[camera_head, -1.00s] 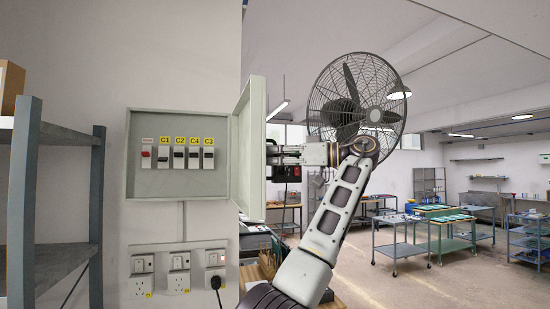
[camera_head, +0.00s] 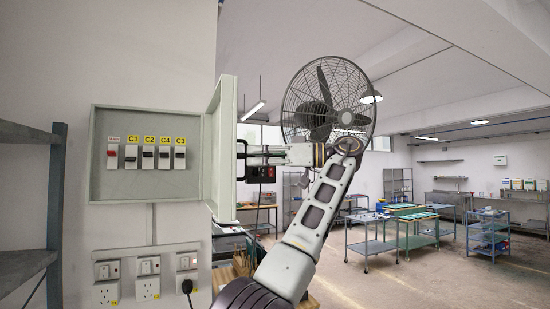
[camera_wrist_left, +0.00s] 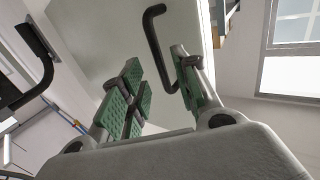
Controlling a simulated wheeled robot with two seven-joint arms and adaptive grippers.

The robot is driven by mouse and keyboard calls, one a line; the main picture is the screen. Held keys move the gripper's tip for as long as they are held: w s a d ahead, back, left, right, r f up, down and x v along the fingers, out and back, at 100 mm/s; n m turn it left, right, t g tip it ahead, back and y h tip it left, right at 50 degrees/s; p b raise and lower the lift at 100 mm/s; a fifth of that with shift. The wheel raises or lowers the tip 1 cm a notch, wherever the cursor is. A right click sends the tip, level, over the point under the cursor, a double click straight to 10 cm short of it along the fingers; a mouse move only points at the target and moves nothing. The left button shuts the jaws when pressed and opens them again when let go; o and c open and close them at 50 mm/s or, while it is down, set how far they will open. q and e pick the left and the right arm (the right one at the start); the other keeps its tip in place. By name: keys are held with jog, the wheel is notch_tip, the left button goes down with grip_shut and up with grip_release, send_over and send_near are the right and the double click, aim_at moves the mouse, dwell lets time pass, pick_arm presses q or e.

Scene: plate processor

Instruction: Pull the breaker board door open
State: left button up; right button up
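The breaker board (camera_head: 97,160) is a shallow pale box on the wall in the head view. Its pale door (camera_head: 224,150) stands swung out from the right side, showing several labelled breakers (camera_head: 147,154) inside. My left gripper (camera_head: 262,155) is at the door's outer face, on its right. In the left wrist view, the dark bar handle (camera_wrist_left: 154,45) on the door (camera_wrist_left: 95,35) runs down between the green-padded fingers of my left gripper (camera_wrist_left: 162,88), nearer the right finger. The fingers stand apart, open; contact with the handle is unclear. My right gripper is not in view.
A metal shelf (camera_head: 55,215) stands close on the left. Sockets (camera_head: 148,277) with a black plug (camera_head: 187,286) are under the board. A large fan (camera_head: 328,97) is behind my arm. Open floor and workbenches (camera_head: 418,243) lie at right.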

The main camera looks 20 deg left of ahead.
pick_arm(q)
jog(key=shift+v, duration=2.1)
